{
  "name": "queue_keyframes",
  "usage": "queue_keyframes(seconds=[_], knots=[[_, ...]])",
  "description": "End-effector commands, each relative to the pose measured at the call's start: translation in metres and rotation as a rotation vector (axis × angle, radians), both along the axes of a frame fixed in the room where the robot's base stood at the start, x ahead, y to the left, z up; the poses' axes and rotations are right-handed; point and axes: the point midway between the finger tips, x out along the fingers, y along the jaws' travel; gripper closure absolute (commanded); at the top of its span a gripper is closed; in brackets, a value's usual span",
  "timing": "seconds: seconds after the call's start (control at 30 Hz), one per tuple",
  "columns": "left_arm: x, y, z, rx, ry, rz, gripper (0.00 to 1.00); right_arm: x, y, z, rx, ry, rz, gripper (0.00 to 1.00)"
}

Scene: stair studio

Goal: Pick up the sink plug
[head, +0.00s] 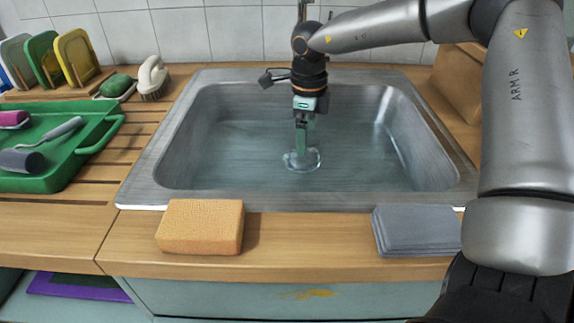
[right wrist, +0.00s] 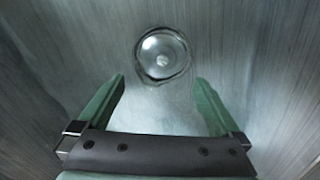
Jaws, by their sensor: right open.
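The sink plug (right wrist: 163,56) shows in the right wrist view as a round, shiny disc with a pale centre, on the sink floor. It lies ahead of my right gripper (right wrist: 159,88), which is open with its two green fingers apart and nothing between them. In the head view my right gripper (head: 301,153) points down into the water of the steel sink (head: 172,140). A bright ring surrounds its tips there, and the gripper partly hides that spot. I cannot tell whether the fingers touch the sink floor. My left gripper is not in view.
An orange sponge (head: 200,226) and a stack of grey cloths (head: 417,231) lie on the front counter. A green tray (head: 62,178), a brush (head: 151,77) and a plate rack (head: 50,89) stand to the left. The sink is otherwise clear around the gripper.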

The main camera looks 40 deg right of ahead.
Motion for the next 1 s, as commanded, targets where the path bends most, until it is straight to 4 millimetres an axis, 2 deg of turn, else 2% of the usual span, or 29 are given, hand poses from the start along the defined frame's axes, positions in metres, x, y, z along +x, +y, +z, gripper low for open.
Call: queue_keyframes(seconds=[0.6, 0.87, 1.0], knots=[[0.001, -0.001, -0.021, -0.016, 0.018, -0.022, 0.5, 0.004, 0.0, -0.073, 0.002, 0.0, -0.001, 0.0], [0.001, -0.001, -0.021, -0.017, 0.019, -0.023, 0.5, 0.004, 0.0, -0.075, 0.002, 0.0, -0.001, 0.0], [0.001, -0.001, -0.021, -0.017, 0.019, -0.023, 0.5, 0.004, 0.0, -0.075, 0.002, 0.0, -0.001, 0.12]])
